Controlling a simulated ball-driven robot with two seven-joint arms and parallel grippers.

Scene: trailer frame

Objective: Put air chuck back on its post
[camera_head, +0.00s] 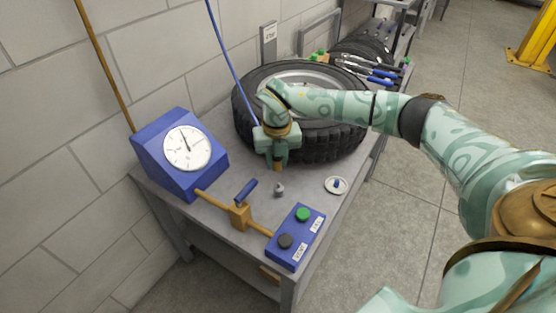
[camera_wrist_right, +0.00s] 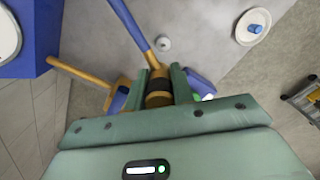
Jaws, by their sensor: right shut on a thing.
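My right gripper (camera_head: 277,158) is shut on the air chuck and holds it above the bench, in front of the tyre. In the right wrist view the chuck (camera_wrist_right: 158,90) shows as a brass and black body between the two green fingers (camera_wrist_right: 160,88). A blue hose (camera_head: 233,66) runs to it from above. A short grey post (camera_head: 279,189) stands on the bench just below and in front of the gripper, apart from the chuck; it also shows in the wrist view (camera_wrist_right: 163,44). My left gripper is not in view.
A blue gauge box (camera_head: 176,180) stands at left, with a brass valve and blue lever (camera_head: 240,216) before it. A blue button box (camera_head: 290,245) is at the front edge. A white dish (camera_head: 343,189) holds a small blue piece. The tyre (camera_head: 340,144) lies behind.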

